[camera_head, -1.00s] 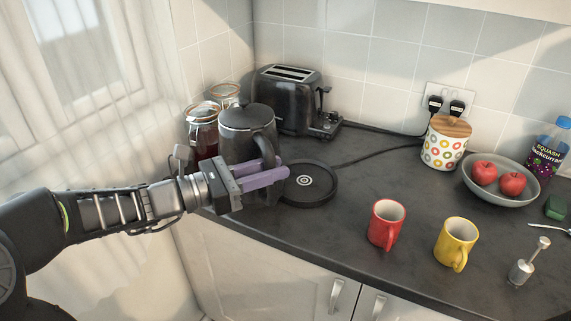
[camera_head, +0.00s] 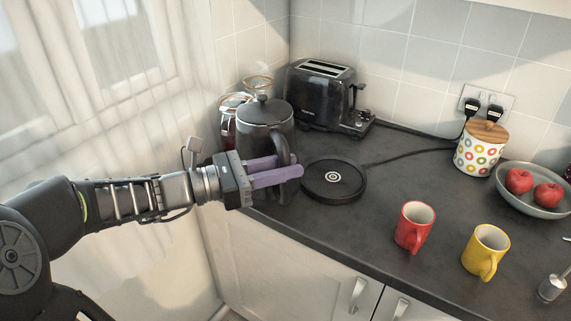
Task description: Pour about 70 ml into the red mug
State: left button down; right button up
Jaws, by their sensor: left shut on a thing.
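The red mug (camera_head: 414,227) stands upright on the dark counter, right of the middle, with its handle toward the front. The black kettle (camera_head: 262,136) is upright at the left end of the counter, left of its round base (camera_head: 334,181). My left gripper (camera_head: 276,172) has its purple fingers shut on the kettle's handle, at the kettle's front right. Whether the kettle's bottom touches the counter is hard to tell, as the gripper hides part of it. The inside of the mug looks empty. My right gripper is not in view.
A yellow mug (camera_head: 485,251) stands right of the red mug. A toaster (camera_head: 322,95), glass jars (camera_head: 230,116), a spotted canister (camera_head: 478,150) and a bowl of red apples (camera_head: 533,203) stand behind. Counter between the kettle base and red mug is clear.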

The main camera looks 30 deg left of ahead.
aim_at(416, 220)
jog(key=k, duration=1)
